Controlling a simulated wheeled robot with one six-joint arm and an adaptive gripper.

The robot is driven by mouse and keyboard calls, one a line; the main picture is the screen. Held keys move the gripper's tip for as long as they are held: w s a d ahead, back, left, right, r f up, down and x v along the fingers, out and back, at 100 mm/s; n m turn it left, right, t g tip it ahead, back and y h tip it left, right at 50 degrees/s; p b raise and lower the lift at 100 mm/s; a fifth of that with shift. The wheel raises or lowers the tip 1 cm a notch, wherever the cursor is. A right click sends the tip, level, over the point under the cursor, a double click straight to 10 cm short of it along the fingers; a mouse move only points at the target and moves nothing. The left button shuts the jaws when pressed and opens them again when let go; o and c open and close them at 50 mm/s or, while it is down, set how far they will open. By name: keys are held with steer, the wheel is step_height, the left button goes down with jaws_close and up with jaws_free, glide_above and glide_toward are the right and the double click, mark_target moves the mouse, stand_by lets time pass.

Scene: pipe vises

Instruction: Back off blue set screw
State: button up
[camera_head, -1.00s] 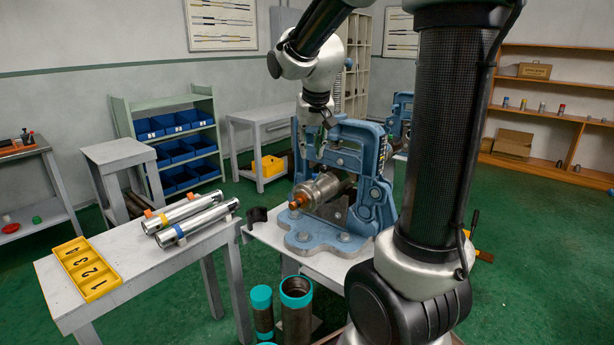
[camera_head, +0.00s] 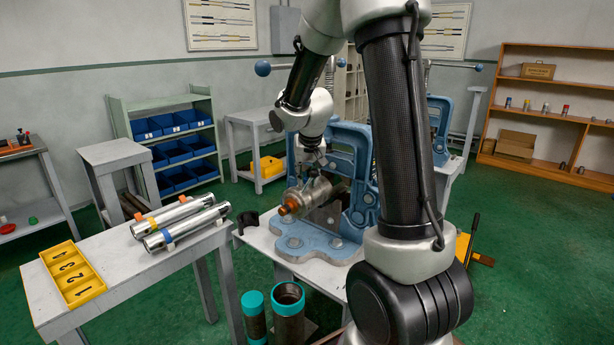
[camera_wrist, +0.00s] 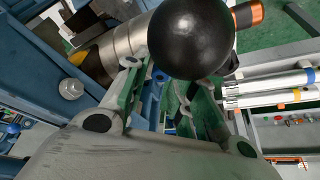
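The blue pipe vise (camera_head: 352,140) stands on a grey bench and holds a metal pipe fitting (camera_head: 312,194) with an orange end (camera_head: 289,208). My gripper (camera_head: 309,162) is just above this fitting in the head view. In the wrist view, my gripper (camera_wrist: 165,82) has its two fingers apart, with the fitting (camera_wrist: 128,40) just beyond them. A small blue spot (camera_wrist: 160,76) shows between the fingertips; I cannot tell whether it is the blue set screw. I see no clear contact. A large black ball (camera_wrist: 190,38) hides part of the fitting.
Two chrome cylinders (camera_head: 182,222) with orange and blue clips lie on the left table beside a yellow numbered tray (camera_head: 72,275). Teal-capped pipes (camera_head: 288,300) stand on the floor below the bench. Another blue vise (camera_head: 440,125) is behind my arm.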

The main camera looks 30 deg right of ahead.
jaws_close()
steer(key=shift+n, duration=0.3)
steer(key=n+y, duration=0.1)
steer(key=n, duration=0.1)
steer(key=shift+d+n, duration=0.15)
steer(key=shift+n, duration=0.15)
steer(key=shift+d+n+y, duration=0.1)
steer(key=shift+n+y, duration=0.8)
steer(key=shift+n, duration=1.1)
jaws_free()
